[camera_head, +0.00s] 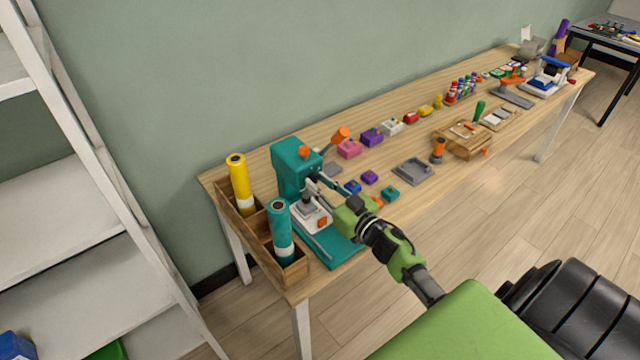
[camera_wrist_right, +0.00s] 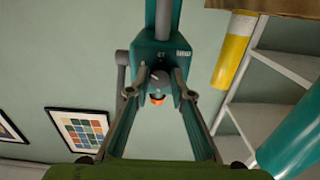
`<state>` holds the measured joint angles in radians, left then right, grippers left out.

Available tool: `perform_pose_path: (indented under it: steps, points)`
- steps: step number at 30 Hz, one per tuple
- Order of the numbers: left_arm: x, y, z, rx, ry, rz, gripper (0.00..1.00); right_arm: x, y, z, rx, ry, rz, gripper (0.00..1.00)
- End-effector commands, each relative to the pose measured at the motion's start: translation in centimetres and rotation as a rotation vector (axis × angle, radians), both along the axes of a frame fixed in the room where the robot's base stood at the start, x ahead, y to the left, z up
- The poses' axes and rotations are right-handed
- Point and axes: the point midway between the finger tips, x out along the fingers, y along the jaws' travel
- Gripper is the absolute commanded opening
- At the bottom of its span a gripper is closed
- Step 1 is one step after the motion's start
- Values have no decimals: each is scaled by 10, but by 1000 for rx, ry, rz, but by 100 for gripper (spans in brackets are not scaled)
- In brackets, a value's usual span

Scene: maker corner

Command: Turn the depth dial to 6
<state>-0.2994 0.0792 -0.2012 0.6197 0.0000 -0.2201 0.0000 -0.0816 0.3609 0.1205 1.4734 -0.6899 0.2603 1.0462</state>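The teal press (camera_head: 290,170) stands at the left end of the long wooden table; its head also shows in the right wrist view (camera_wrist_right: 154,50). On the face of that head is a small round grey dial (camera_wrist_right: 160,78) with a pale mark, and an orange part (camera_wrist_right: 157,98) shows just below it. The numbers around the dial are too small to read. My right gripper (camera_head: 317,183) reaches up to the press from the front. In the wrist view its fingers (camera_wrist_right: 159,94) are spread, one on each side of the dial, apart from it. My left gripper is not in view.
A wooden holder (camera_head: 262,235) with a yellow roll (camera_head: 240,183) and a teal roll (camera_head: 281,230) stands left of the press. Coloured blocks and a grey tray (camera_head: 413,171) lie to its right. White shelves (camera_head: 75,210) stand at the far left.

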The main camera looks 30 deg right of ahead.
Motion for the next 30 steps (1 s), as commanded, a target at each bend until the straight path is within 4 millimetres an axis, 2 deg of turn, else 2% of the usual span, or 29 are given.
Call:
perform_pose_path:
  steps: [8,14,30]
  points:
    - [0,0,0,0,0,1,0,0,0,0,-27,-2,0,0]
    - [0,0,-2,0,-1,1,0,0,-1,0,-120,-9,0,0]
    - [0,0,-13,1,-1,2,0,0,-2,-1,-601,-47,-1,0]
